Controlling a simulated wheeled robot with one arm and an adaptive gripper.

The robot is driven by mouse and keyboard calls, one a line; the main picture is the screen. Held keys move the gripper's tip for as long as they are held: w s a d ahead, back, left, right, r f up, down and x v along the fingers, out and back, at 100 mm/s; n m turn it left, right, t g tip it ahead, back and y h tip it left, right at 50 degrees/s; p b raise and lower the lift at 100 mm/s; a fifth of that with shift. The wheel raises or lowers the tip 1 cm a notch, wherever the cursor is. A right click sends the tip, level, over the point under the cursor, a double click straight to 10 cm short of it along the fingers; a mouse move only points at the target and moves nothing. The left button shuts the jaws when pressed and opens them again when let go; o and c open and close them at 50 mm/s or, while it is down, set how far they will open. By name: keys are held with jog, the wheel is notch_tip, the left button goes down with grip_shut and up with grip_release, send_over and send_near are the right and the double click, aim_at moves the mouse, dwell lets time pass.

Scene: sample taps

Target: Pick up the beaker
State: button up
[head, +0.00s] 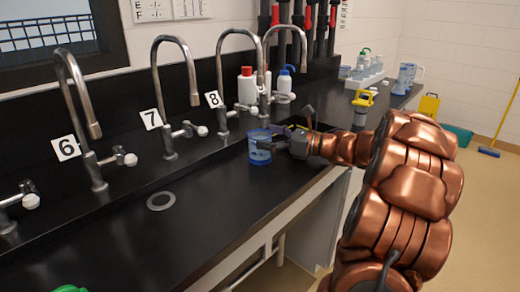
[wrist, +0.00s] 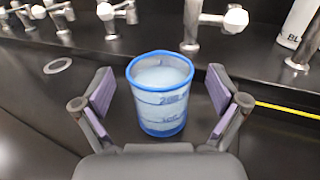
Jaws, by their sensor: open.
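The beaker (head: 260,148) is clear with a blue rim and blue markings. It stands upright on the black counter (head: 190,215), in front of the taps labelled 7 and 8. In the wrist view the beaker (wrist: 161,100) is in the middle, with pale contents that look like liquid. My gripper (head: 275,146) reaches it from the right in the head view. In the wrist view my gripper (wrist: 162,100) is open, with one purple-padded finger on each side of the beaker. Gaps show between the pads and the beaker's wall.
Curved metal taps (head: 170,95) with white-ended handles line the back. Bottles (head: 246,85) with red and blue caps stand behind the taps. A yellow-topped container (head: 362,106) stands to the right. The counter's left front is mostly clear, with a round drain (head: 161,201).

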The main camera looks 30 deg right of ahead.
jog(key=shift+x, duration=1.1)
jog(key=c, duration=1.6)
jog(key=shift+o, duration=0.2)
jog(key=shift+r, duration=0.2)
